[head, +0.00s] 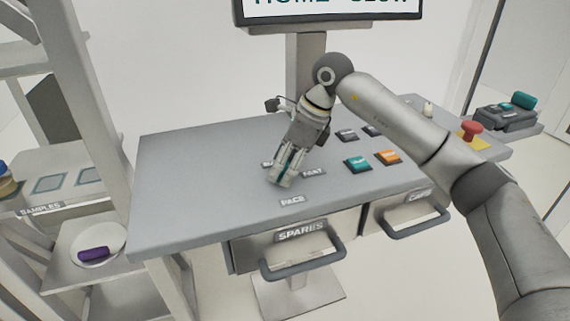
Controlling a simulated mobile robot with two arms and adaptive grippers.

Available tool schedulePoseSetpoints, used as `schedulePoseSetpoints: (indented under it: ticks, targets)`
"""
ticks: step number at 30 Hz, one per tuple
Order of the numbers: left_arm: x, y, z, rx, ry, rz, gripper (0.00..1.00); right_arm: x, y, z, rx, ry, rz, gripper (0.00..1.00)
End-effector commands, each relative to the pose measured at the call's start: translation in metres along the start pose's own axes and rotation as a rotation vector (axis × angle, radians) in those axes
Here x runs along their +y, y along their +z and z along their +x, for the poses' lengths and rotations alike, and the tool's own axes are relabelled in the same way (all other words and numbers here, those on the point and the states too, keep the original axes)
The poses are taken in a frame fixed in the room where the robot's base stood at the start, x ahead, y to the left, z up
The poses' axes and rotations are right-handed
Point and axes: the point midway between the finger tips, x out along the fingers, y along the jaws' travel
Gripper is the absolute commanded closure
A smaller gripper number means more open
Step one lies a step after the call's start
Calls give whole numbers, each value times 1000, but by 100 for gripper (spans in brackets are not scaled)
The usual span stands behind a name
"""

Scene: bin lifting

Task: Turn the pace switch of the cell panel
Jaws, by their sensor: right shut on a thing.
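The cell panel (190,190) is a grey sloped desk top in the middle of the head view. My right arm reaches over it from the right. My right gripper (283,175) points down at the panel just above the PACE label (292,202), and it is shut on the pace switch, which its fingers hide. Labels on both sides of the fingers are partly covered; the right one seems to end in "FAST". My left gripper is not in the view.
A teal button (357,164) and an orange button (387,158) sit right of my gripper. A red emergency button (471,131) is farther right. SPARES (300,247) and CAPS (408,212) drawers hang below. A screen (330,8) stands behind; a shelf with a purple thing (93,254) is left.

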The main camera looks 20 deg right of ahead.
Motion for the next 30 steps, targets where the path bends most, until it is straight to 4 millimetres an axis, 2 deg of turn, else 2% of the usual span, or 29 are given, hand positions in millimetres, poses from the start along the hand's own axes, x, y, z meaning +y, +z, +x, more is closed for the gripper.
schedulePoseSetpoints:
  ticks: [15, 30]
  targets:
    - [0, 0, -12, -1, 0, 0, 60, -2, 3, -1, 0, 153, -372, 69]
    - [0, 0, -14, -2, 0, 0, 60, -2, 3, 1, 1, 198, -486, 69]
